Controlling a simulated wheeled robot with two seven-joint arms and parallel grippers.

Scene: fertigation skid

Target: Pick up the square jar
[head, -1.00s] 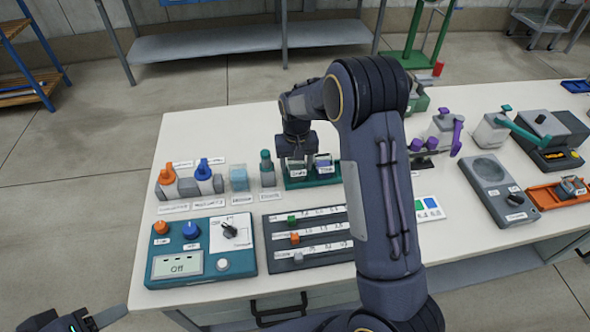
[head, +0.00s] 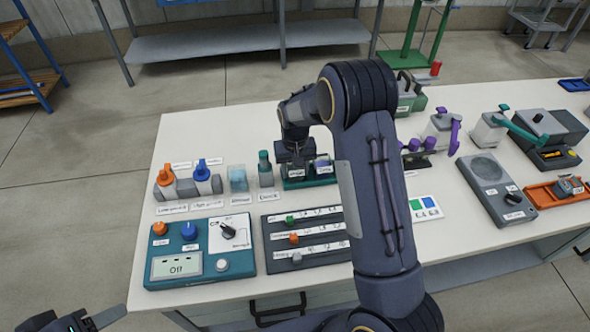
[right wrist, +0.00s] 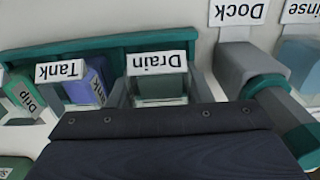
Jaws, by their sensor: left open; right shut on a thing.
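A grey-green, see-through square jar (right wrist: 160,88) stands at the "Drain" label of a teal rack (right wrist: 95,46). In the right wrist view my right gripper (right wrist: 161,98) has one finger on each side of it and is shut on it. The jar appears still in the rack. In the head view my right gripper (head: 296,163) is over the left part of the rack (head: 322,181) and mostly hides the jar. My left gripper (head: 78,322) is open and empty at the lower left, off the table.
Beside the jar, the rack holds a purple container (right wrist: 87,84) at "Tank". A teal control box (head: 200,252) and a dark slider panel (head: 306,239) lie in front.

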